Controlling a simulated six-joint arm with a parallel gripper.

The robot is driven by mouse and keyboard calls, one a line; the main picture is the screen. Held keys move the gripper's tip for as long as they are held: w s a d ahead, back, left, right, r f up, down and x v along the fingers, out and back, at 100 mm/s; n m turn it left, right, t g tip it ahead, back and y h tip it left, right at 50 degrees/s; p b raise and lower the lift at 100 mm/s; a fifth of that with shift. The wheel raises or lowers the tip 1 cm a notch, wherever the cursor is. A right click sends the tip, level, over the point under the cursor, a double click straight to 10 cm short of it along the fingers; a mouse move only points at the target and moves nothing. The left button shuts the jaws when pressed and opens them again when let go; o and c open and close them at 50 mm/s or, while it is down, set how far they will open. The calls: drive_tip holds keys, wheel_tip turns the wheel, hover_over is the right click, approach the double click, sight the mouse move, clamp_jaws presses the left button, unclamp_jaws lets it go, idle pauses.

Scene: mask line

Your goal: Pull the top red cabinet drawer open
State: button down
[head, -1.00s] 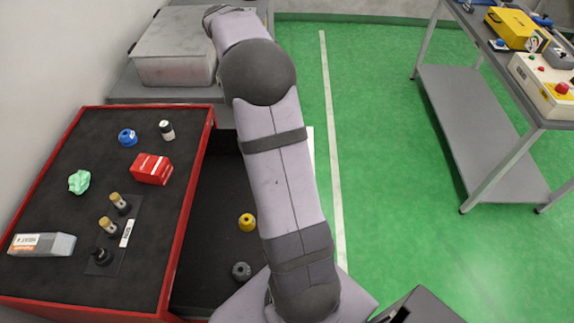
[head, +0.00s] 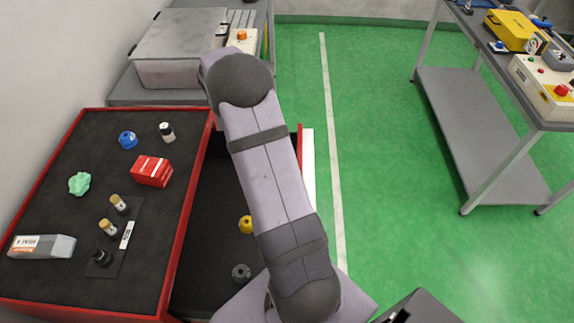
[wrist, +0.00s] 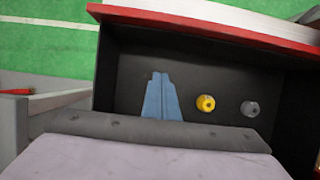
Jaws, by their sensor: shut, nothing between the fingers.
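The red cabinet (head: 186,215) with a black top stands at the left in the head view. Its top drawer (head: 215,185) is pulled out to the right, its dark inside showing. A yellow piece (head: 245,225) and a grey piece (head: 241,272) lie in it; the wrist view shows them too (wrist: 205,103). The drawer's red front edge (wrist: 220,30) runs across the top of the wrist view. My gripper (wrist: 160,76) is shut and empty, seen against the drawer's inside, apart from the front edge. I cannot tell its height. In the head view my arm hides part of the drawer.
On the cabinet top are a red box (head: 151,171), a blue knob (head: 128,139), a green piece (head: 79,183) and several small bottles. A bench (head: 125,90) with a grey case stands behind. Green floor (head: 385,220) is clear to the right, before another table (head: 480,130).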

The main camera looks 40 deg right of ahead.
drive_tip(key=s+d+f+p, duration=0.4)
drive_tip(key=s+d+f, duration=0.1)
drive_tip(key=f, duration=0.3)
drive_tip(key=shift+f, duration=0.15)
drive_tip(key=shift+s+d, duration=0.1)
drive_tip(key=shift+s, duration=0.05)
